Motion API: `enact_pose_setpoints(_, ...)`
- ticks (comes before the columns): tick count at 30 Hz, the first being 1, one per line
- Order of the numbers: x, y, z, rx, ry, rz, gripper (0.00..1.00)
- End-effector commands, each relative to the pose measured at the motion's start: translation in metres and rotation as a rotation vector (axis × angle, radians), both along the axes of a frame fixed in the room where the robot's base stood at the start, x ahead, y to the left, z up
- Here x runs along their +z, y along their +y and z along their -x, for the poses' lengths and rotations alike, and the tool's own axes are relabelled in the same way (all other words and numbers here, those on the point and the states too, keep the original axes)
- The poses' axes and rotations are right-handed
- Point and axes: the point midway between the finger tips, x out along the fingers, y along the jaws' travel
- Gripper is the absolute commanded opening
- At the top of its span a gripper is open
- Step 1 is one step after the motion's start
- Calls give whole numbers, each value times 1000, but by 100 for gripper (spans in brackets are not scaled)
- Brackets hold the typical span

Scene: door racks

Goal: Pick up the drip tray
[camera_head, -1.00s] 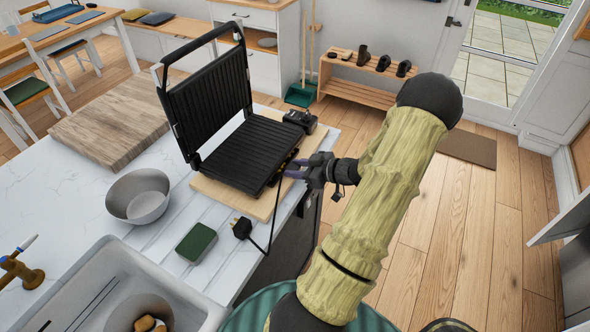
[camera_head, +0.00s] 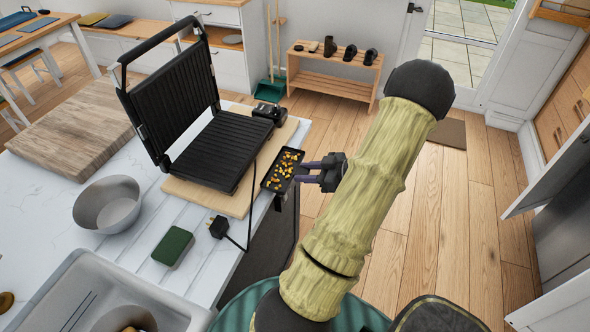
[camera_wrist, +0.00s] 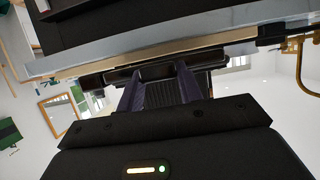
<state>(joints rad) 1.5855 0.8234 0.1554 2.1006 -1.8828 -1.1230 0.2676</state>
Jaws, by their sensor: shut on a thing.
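The drip tray (camera_head: 282,170) is a small black rectangular tray with yellow crumbs in it. It shows at the right side of the open black grill (camera_head: 215,150), just past the edge of the wooden board. My gripper (camera_head: 301,172) is shut on the tray's right side. In the wrist view, my gripper's two purple fingers (camera_wrist: 155,88) reach to the dark tray (camera_wrist: 122,75), seen from a low angle. The tray looks about level. The crumbs do not show in the wrist view.
The grill stands on a wooden board (camera_head: 180,192) at the counter's edge. A plug (camera_head: 217,227) with a black cable, a green sponge (camera_head: 173,245) and a grey bowl (camera_head: 107,205) are nearby. Open floor (camera_head: 400,215) lies to the right.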

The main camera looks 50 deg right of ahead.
Motion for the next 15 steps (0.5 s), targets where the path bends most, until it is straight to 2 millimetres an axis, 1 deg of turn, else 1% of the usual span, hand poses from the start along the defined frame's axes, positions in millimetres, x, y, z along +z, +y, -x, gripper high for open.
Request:
enact_pose_setpoints(7, -1, -9, 29, -4, 1, 1, 13)
enact_pose_setpoints(15, 0, -14, 50, 1, -1, 0, 13)
